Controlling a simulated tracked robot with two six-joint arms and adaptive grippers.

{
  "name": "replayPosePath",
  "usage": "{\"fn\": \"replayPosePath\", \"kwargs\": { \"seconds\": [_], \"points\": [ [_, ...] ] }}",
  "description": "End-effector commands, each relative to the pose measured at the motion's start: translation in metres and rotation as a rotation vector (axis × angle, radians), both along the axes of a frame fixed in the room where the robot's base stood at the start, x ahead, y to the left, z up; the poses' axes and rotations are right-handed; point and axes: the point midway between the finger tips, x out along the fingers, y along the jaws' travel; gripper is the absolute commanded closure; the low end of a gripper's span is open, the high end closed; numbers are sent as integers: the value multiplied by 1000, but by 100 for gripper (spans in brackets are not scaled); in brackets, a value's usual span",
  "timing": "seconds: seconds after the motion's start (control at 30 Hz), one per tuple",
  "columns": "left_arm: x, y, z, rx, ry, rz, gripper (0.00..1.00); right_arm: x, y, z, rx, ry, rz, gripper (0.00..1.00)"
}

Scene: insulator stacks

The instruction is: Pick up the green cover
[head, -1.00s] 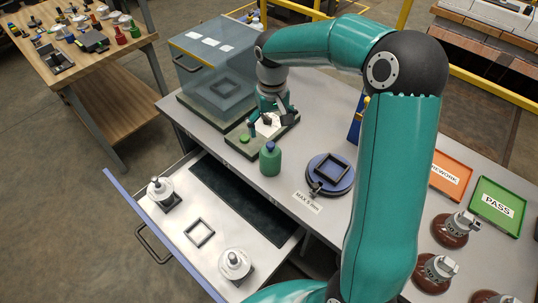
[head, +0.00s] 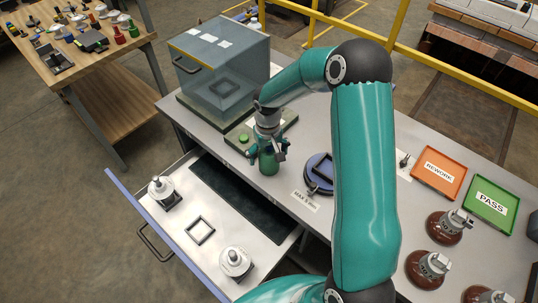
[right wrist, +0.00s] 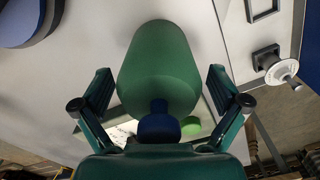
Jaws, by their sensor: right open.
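A green bottle-shaped piece (head: 268,166) stands upright on the grey bench, its blue top hidden by my right gripper in the head view. It fills the middle of the right wrist view (right wrist: 160,65), with its blue knob (right wrist: 158,125) toward the palm. My right gripper (head: 267,153) is open above and around it, one finger on each side, with visible gaps in the wrist view. A small flat bright-green disc (head: 244,138) lies on the green-edged plate behind it; it also shows in the wrist view (right wrist: 190,127). I cannot tell which one is the cover. My left gripper is out of view.
A clear box (head: 222,60) stands behind left. A blue round stand (head: 319,168) with a dark square frame is to the right. An open drawer (head: 170,232) in front holds white insulators and a frame. Orange (head: 438,173) and green (head: 492,205) trays lie far right.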

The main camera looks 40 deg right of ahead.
Motion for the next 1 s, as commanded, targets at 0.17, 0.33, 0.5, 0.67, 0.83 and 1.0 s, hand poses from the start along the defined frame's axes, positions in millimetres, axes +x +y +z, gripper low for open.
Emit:
{"fn": "replayPosePath", "kwargs": {
  "seconds": [0.17,0.33,0.5,0.67,0.83,1.0],
  "points": [
    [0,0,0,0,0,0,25,0,0,-1,0,-1,0,2],
    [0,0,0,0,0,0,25,0,0,-1,0,-1,0,24],
    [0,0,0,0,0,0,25,0,0,-1,0,-1,0,52],
    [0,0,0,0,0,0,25,0,0,-1,0,-1,0,67],
    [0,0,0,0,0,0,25,0,0,0,0,-1,0,67],
    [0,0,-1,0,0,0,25,1,0,6,-1,-3,1,67]
  ]
}}
